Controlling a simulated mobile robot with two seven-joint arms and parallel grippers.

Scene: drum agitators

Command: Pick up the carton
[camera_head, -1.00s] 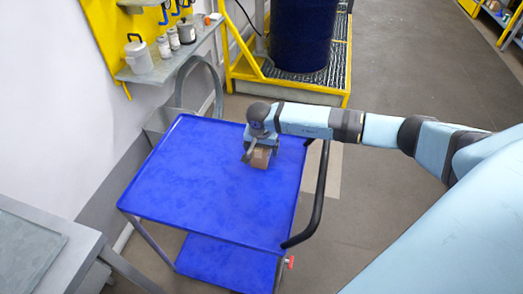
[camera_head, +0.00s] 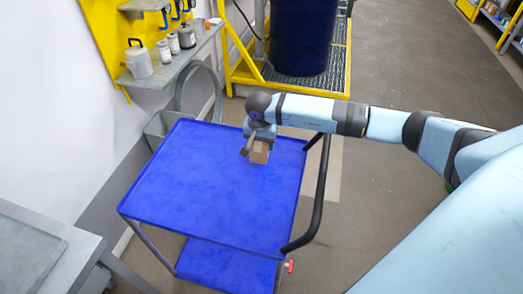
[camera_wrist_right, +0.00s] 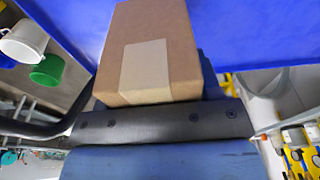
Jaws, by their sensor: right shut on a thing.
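The carton (camera_head: 260,153) is a small brown box over the back right part of the blue cart top (camera_head: 200,190). My right gripper (camera_head: 257,145) is shut on it from above and appears to hold it slightly off the surface. In the right wrist view the carton (camera_wrist_right: 150,60) has a paler patch on the near face, and the dark edge of the gripper (camera_wrist_right: 155,122) lies against its lower end. My left gripper is not in view.
The cart's black handle (camera_head: 319,200) curves along its right side. A grey shelf (camera_head: 165,66) with jars stands at the back left, and a grey bench (camera_head: 45,250) at front left. A dark blue drum (camera_head: 303,40) stands behind on a yellow-edged platform. Most of the cart top is clear.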

